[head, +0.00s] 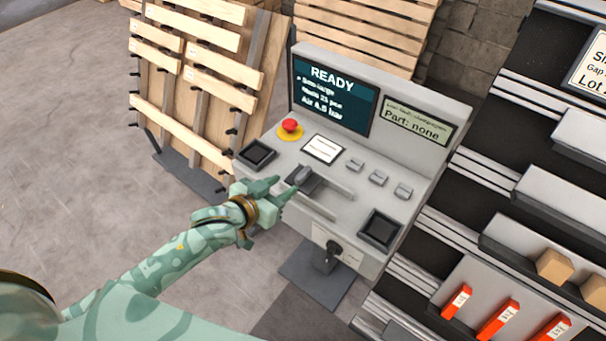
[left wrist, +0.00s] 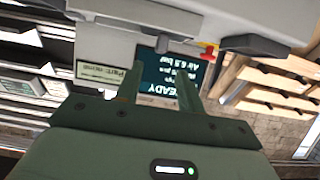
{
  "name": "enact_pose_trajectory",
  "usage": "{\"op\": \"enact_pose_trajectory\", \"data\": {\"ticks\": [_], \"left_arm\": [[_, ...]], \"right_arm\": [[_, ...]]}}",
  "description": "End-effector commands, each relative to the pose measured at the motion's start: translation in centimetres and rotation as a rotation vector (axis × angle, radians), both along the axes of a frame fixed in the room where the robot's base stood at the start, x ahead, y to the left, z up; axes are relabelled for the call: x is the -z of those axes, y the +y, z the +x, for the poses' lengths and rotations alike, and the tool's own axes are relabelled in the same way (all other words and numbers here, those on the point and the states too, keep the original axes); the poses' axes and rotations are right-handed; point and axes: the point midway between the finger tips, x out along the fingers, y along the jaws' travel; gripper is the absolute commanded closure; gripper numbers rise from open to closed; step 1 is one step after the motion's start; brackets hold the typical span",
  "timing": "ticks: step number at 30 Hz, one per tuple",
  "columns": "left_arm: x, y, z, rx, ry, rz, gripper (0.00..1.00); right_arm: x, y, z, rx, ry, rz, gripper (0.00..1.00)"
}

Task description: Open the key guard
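A grey control console (head: 285,152) stands in the middle of the head view. On its sloped top is a dark recess with a grey, rounded handle-like part (head: 303,175) and pale rails beside it. I cannot tell for certain which part is the key guard. My left gripper (head: 278,188) is at the console's front edge, just left of the grey part, with its fingers apart and nothing seen between them. The fingers also show apart in the left wrist view (left wrist: 160,92). My right gripper is out of view.
The console also bears a red emergency button (head: 290,126), a screen reading READY (head: 332,92), several small grey switches (head: 377,178) and two black trays (head: 380,230). Wooden pallets (head: 200,80) lean behind it. Shelving with boxes (head: 555,266) stands at right. The floor at left is clear.

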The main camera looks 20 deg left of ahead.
Motion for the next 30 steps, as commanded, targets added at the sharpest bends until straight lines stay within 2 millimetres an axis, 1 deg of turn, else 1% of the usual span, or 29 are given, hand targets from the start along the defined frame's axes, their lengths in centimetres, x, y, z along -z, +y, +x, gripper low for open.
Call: {"op": "enact_pose_trajectory", "data": {"ticks": [1, 6, 9, 12, 17, 24, 25, 26, 27, 29, 30], "left_arm": [[0.8, -0.4, 1.3, 0.0, -0.001, 0.0, 0.62], [2.4, -1.7, 4.8, 0.0, 0.0, 0.001, 0.62], [3.1, -2.3, 6.4, 0.0, 0.0, 0.001, 0.62], [3.6, -2.8, 7.5, 0.001, 0.001, 0.001, 0.62], [3.8, -3.0, 8.3, 0.001, 0.001, 0.001, 0.62], [3.8, -3.1, 8.4, 0.001, 0.001, 0.001, 0.62], [3.8, -3.1, 8.4, 0.001, 0.001, 0.001, 0.65], [3.7, -3.1, 8.4, 0.001, 0.001, 0.001, 0.73], [3.7, -3.1, 8.4, 0.001, 0.001, 0.001, 0.84], [3.8, -3.1, 8.4, 0.002, 0.0, 0.002, 1.0], [3.8, -3.1, 8.4, 0.002, 0.0, 0.002, 1.0]], "right_arm": [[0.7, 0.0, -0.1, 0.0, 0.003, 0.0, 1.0], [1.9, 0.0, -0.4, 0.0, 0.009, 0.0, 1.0], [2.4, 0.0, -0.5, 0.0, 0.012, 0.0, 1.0], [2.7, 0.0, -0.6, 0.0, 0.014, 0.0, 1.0], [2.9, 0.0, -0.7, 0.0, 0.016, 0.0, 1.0], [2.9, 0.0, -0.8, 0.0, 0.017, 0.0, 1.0], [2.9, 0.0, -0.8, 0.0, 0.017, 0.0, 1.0], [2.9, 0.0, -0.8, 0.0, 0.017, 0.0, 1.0], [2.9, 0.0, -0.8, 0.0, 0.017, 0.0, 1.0], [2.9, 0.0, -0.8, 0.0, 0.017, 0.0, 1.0], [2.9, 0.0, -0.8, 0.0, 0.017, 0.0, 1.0]]}}
